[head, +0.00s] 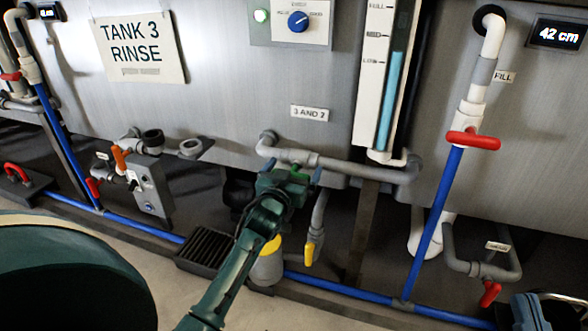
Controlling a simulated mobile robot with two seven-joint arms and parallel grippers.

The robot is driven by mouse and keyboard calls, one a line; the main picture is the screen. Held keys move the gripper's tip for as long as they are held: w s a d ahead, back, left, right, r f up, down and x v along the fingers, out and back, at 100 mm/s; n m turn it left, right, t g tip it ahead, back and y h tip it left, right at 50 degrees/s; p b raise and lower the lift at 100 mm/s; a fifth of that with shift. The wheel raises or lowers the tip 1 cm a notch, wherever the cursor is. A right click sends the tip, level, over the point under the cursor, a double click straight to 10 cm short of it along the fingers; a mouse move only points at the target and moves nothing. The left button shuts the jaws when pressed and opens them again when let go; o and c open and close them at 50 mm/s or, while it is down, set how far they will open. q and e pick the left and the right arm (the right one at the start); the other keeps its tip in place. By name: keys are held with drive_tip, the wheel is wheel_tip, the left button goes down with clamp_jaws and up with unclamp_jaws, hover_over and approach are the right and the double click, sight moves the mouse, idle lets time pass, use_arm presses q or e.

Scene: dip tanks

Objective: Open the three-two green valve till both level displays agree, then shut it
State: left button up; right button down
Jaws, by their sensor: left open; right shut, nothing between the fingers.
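The green valve (297,176) sits on the grey pipe below the label "3 AND 2" (310,113). Only a little of its green handle shows; my gripper hides the rest. My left gripper (290,180) is open at the valve, with one finger on each side of the handle. I cannot tell whether the fingers touch it. The right level display (558,34) reads 42 cm. The left level display (47,12) is small at the top left edge, and its figure is too small to read surely. My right gripper is not in view.
Red-handled valves (473,140) sit on pipes left and right. A yellow-handled valve (310,252) hangs just below my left gripper. A sight tube (390,95) with blue liquid stands right of the label. A blue pipe (345,286) runs along the floor past a black grate (207,249).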

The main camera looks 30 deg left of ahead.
use_arm(q)
drive_tip(key=c, duration=0.7)
use_arm(e)
drive_tip(key=shift+f, duration=0.1)
